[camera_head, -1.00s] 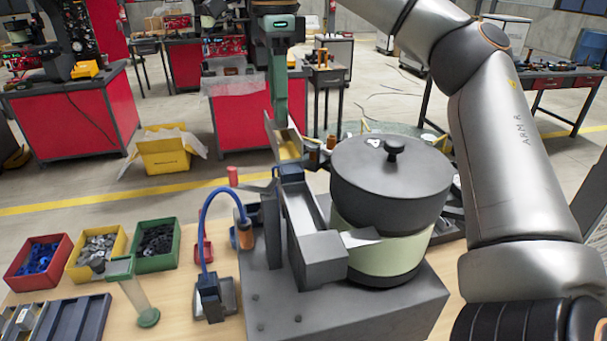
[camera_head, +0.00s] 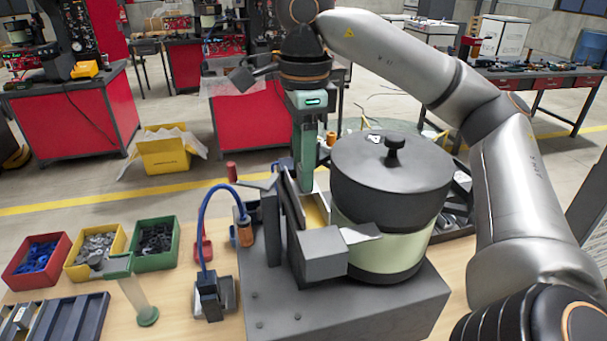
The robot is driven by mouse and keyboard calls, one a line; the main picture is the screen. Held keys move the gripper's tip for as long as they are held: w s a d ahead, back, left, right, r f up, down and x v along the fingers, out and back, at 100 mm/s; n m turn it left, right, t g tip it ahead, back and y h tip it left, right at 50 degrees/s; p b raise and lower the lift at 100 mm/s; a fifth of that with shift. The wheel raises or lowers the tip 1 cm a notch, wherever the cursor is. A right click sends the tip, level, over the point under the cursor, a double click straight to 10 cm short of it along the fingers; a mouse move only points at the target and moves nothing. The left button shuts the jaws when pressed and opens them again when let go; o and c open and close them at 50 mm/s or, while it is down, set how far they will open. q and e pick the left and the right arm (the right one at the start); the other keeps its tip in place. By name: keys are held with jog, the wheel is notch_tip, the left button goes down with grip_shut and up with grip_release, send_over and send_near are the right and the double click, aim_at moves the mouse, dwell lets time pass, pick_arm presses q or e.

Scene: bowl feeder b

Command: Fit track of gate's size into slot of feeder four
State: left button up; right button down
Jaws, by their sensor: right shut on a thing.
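My right gripper (camera_head: 306,185) comes down from above with its green fingers, just left of the feeder's bowl. It is shut on a narrow grey track (camera_head: 291,205) with a yellow inner floor. The track lies low between the dark upright block (camera_head: 270,215) and the bowl feeder (camera_head: 390,180), behind the grey box-shaped block (camera_head: 320,255) at the feeder's front. Whether the track is seated in a slot cannot be told, as its lower side is hidden. The feeder has a dark lidded bowl over a pale green band. My left gripper is not in view.
Red (camera_head: 38,263), yellow (camera_head: 95,255) and green (camera_head: 158,247) bins of small parts stand at left. A grey compartment tray (camera_head: 85,322) lies at front left. A blue hose (camera_head: 205,215) arches left of the feeder, above its grey base (camera_head: 350,315).

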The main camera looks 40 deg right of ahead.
jog(key=shift+a+f, duration=0.1)
jog(key=shift+f, duration=0.85)
jog(key=c, duration=0.6)
grip_release()
jog(key=shift+o, duration=1.3)
jog(key=shift+s, duration=0.1)
jog(key=shift+d, duration=0.2)
jog(key=shift+r, duration=0.15)
